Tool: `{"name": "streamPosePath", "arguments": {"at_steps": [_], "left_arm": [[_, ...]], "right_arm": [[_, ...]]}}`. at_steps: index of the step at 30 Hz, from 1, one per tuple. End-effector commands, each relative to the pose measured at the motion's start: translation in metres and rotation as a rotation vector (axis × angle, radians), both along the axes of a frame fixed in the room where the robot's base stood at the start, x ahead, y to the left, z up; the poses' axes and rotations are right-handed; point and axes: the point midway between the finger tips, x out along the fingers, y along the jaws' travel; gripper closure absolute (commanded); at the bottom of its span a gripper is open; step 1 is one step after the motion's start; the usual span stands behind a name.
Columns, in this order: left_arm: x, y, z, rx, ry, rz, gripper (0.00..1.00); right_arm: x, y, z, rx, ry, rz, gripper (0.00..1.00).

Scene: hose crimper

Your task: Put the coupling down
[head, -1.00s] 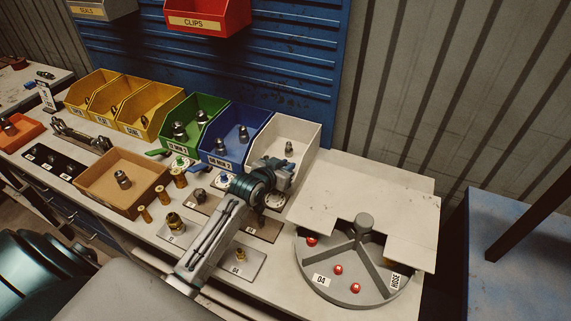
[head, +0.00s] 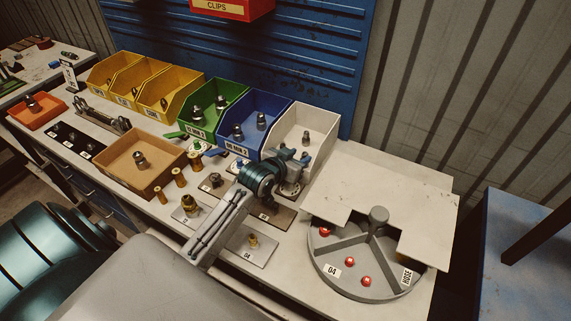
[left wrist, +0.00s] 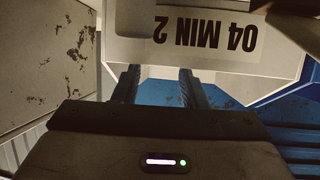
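My left gripper (head: 294,160) is in front of the white bin (head: 322,140) at the right end of the bin row. In the left wrist view its two fingers (left wrist: 160,88) stand apart, with nothing visible between them. The bin's label, "04 MIN 2" (left wrist: 205,32), shows upside down just beyond the fingertips. A grey metal coupling (head: 306,138) is inside the white bin, apart from the gripper as far as I can see. The wrist partly covers the bin's front in the head view. My right gripper is not in view.
Blue (head: 285,107), green (head: 229,95) and yellow bins stand left of the white one, holding fittings. A brown tray (head: 120,178), brass fittings and plates lie in front. A round divided tray (head: 340,284) with red pieces stands at right; the worktop (head: 395,180) behind it is bare.

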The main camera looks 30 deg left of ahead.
Motion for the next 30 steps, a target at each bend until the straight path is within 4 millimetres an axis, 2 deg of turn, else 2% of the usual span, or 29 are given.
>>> {"name": "streamPosePath", "arguments": {"at_steps": [6, 12, 18, 27, 30], "left_arm": [[-0.045, 0.004, 0.015, 0.004, 0.001, -0.003, 0.62], [-0.074, 0.006, 0.029, 0.004, 0.001, -0.002, 0.62], [-0.085, 0.006, 0.035, 0.000, 0.000, -0.001, 0.62], [-0.086, 0.006, 0.036, -0.001, 0.001, -0.001, 0.62], [-0.089, 0.005, 0.039, 0.001, 0.014, 0.001, 0.62]], "right_arm": [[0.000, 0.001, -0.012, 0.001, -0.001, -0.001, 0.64], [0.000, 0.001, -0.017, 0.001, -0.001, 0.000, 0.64], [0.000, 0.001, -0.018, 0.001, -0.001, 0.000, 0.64], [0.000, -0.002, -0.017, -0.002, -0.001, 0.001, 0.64], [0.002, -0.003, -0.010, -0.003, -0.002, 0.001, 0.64]]}}
